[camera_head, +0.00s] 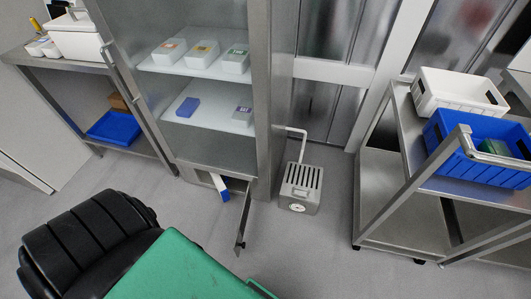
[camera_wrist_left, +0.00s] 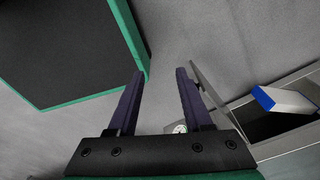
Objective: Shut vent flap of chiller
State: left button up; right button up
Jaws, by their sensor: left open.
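The chiller (camera_head: 190,149) is a tall steel cabinet with white shelves, in the middle of the head view. Its vent flap (camera_head: 244,217) is a thin steel panel at the bottom, swung open and standing out over the floor. In the left wrist view the flap (camera_wrist_left: 214,96) slants just right of my right-hand finger; I cannot tell whether they touch. A blue and white box (camera_head: 222,188) pokes out of the low opening and also shows in the wrist view (camera_wrist_left: 284,100). My left gripper (camera_wrist_left: 160,72) is open and empty. My right gripper is not in view.
A grey slotted unit (camera_head: 300,188) with a round dial stands on the floor right of the flap. A steel cart (camera_head: 400,190) with white and blue crates is at the right. A steel bench (camera_head: 60,66) stands left.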

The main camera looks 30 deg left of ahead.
aim_at(238, 243)
jog(key=l+u, duration=0.1)
jog(key=u, duration=0.3)
jog(key=l+u, duration=0.1)
jog(key=u, duration=0.3)
jog(key=l+u, duration=0.1)
jog(key=u, duration=0.3)
jog(key=l+u, duration=0.1)
jog(key=u, duration=0.3)
jog(key=i+l, duration=0.05)
